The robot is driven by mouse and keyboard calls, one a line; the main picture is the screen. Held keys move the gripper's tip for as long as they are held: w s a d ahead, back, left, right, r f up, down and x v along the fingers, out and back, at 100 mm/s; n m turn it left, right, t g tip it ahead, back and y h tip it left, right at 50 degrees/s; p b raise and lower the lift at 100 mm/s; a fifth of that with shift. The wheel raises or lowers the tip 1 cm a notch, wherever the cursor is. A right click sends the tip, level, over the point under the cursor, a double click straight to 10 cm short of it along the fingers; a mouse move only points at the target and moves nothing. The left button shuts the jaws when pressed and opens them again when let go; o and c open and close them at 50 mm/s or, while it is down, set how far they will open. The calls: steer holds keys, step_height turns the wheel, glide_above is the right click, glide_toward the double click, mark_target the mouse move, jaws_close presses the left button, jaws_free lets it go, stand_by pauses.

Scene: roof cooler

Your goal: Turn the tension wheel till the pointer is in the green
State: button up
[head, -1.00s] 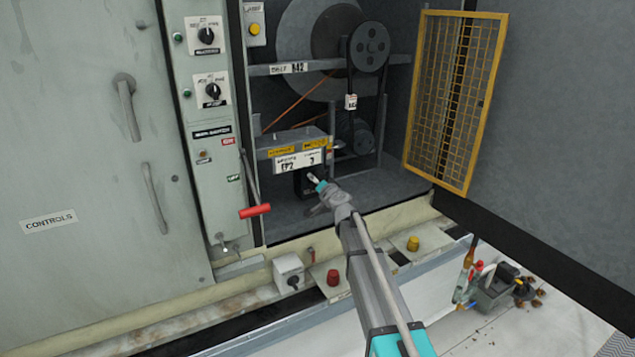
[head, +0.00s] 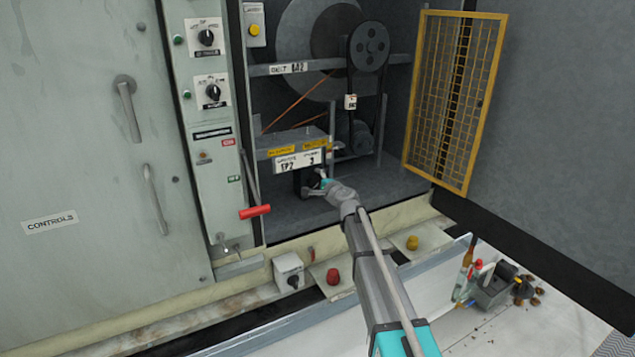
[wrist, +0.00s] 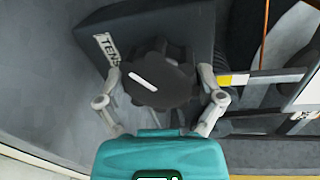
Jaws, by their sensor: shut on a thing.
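The tension wheel (wrist: 158,82) is a dark, lobed knob with a white line on its face, tilted down to the right. It sits on a grey housing (wrist: 185,25) with a partly visible label (wrist: 107,46) reading "TENS". My gripper (wrist: 160,76) has one finger at each side of the wheel and is shut on it. In the head view my gripper (head: 316,181) is low inside the open machine bay, below the white EP2 plate, and largely hides the wheel. I cannot make out the pointer or a green zone in either view.
A belt and pulley (head: 369,48) stand above the wheel. A yellow mesh guard (head: 455,100) hangs open at the right. A red-handled lever (head: 255,211) is left of my arm.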

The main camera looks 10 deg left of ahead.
steer(key=shift+w+d+m, duration=0.1)
steer(key=shift+m, duration=0.5)
steer(key=o, duration=0.9)
steer(key=shift+c, duration=0.2)
